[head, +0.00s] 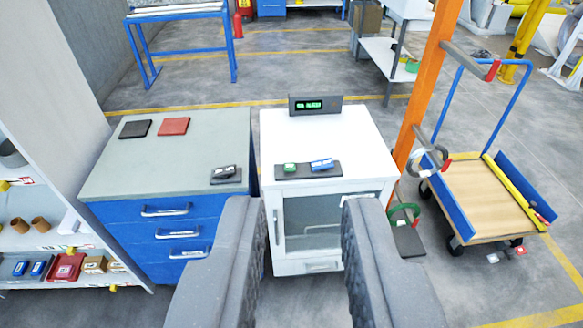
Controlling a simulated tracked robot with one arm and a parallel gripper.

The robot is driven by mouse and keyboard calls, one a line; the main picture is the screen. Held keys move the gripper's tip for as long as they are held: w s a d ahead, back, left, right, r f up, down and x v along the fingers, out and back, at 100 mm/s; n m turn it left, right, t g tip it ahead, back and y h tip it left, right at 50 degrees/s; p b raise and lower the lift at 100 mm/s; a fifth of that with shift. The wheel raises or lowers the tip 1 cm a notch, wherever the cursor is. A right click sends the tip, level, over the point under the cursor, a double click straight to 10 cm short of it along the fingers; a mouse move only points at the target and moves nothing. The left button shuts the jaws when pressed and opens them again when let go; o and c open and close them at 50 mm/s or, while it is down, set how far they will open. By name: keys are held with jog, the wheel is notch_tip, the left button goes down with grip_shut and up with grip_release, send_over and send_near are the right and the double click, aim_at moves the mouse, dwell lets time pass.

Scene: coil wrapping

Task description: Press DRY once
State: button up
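A white cabinet (325,135) with a glass door stands in the middle. A dark display (315,105) with green lit characters, too small to read surely, stands at its back edge. A dark strip (308,170) lies on its top near the front, with a small green item (290,167) and a blue item (322,164) on it. I cannot make out the word DRY on any of them. My gripper (303,202) is open and empty. Its two grey fingers reach in from the bottom, their tips overlapping the cabinet's front in the picture, below the strip.
Left is a blue drawer cabinet (165,222) with a black pad (135,128), a red pad (173,126) and a dark holder (226,174). A shelf (60,240) stands far left. Right are an orange post (425,85) and a cart (485,200). Floor beyond is partly clear.

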grip_shut()
